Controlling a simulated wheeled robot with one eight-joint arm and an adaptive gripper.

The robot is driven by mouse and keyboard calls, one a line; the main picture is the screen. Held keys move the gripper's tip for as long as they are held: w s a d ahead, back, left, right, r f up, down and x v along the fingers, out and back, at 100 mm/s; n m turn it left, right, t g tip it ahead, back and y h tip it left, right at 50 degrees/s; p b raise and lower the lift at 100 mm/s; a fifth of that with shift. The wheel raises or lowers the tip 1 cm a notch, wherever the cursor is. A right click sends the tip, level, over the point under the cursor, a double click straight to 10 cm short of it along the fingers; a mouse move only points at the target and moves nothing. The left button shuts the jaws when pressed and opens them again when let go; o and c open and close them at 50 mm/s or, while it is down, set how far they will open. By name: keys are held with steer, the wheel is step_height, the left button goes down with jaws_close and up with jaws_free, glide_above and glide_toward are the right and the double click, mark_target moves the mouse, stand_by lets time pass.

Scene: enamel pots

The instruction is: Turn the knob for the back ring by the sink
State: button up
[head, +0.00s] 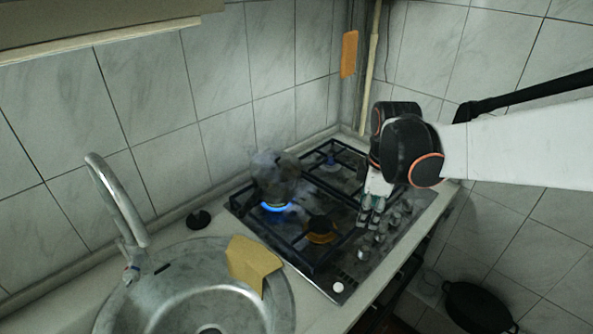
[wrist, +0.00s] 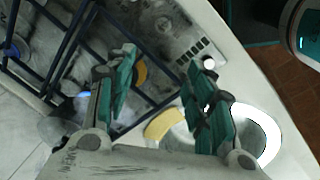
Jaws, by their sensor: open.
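The gas hob (head: 308,268) has a row of knobs along its front right edge. Several grey knobs (head: 380,238) stand just below and beside my gripper (head: 371,213). A small white round piece (head: 337,287) sits at the row's end nearest the sink; a white round piece also shows in the wrist view (wrist: 209,63). The back ring by the sink burns with a blue flame (head: 275,207) under a grey pot (head: 274,175). My gripper is open and empty over the hob, its teal fingers apart in the wrist view (wrist: 160,82). I cannot tell whether it touches a knob.
The round metal sink (head: 150,280) with its tap (head: 118,200) is at the left. A yellow cloth (head: 252,262) lies on the sink's rim beside the hob. Dark grates (head: 335,190) cover the hob. A black pan (head: 477,305) is low at the right.

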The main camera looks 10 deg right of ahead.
mark_target(365, 248)
steer(key=f+n+b, duration=0.1)
steer(key=f, duration=0.4)
steer(key=w+d+f+n+g+b, duration=0.1)
steer(key=f+b, duration=0.1)
steer(key=f, duration=0.4)
steer(key=d+f+n+b, duration=0.1)
steer(key=f, duration=0.5)
steer(key=shift+w+d+f+g, duration=0.2)
steer(key=shift+w+f+g, duration=0.05)
steer(key=shift+w+g, duration=0.15)
